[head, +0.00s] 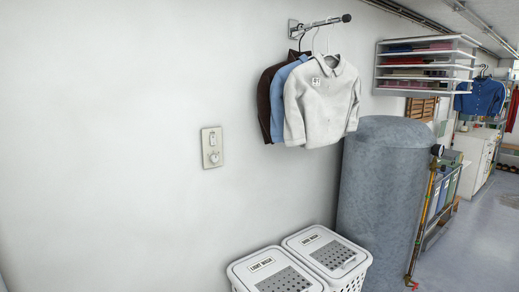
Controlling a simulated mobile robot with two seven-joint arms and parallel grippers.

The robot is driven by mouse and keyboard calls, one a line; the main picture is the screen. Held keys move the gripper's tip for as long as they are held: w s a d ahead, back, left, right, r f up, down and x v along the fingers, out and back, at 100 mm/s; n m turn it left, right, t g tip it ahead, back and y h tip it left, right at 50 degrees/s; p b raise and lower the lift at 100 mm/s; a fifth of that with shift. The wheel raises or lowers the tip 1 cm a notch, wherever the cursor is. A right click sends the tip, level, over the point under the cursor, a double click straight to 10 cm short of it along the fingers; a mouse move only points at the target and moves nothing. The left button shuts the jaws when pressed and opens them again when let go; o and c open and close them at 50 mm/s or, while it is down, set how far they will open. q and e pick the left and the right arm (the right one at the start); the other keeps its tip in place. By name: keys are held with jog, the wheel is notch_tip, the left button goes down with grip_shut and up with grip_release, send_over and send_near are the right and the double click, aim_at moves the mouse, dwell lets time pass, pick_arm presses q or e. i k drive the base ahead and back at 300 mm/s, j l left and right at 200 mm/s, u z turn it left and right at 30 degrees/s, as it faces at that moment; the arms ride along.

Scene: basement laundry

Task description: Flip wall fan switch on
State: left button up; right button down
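A beige wall plate (212,148) is fixed on the white wall, a little left of the middle in the head view. It has a small switch (212,139) in its upper part and a round knob (213,157) below. The switch is too small here to tell which way it is set. Neither of my grippers shows in the head view.
Shirts (322,100) hang from a wall rod (325,21) right of the plate. Two lidded white laundry baskets (325,252) stand below, beside a tall grey tank (382,190). Shelves (427,66) hang farther right. The wall around and left of the plate is bare.

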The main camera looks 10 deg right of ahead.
aim_at(212, 138)
jog(key=i+j, duration=0.15)
jog(key=i, duration=0.35)
jog(key=i+j, duration=0.1)
jog(key=i, duration=0.4)
jog(key=i+j+u, duration=0.1)
jog(key=i, duration=0.4)
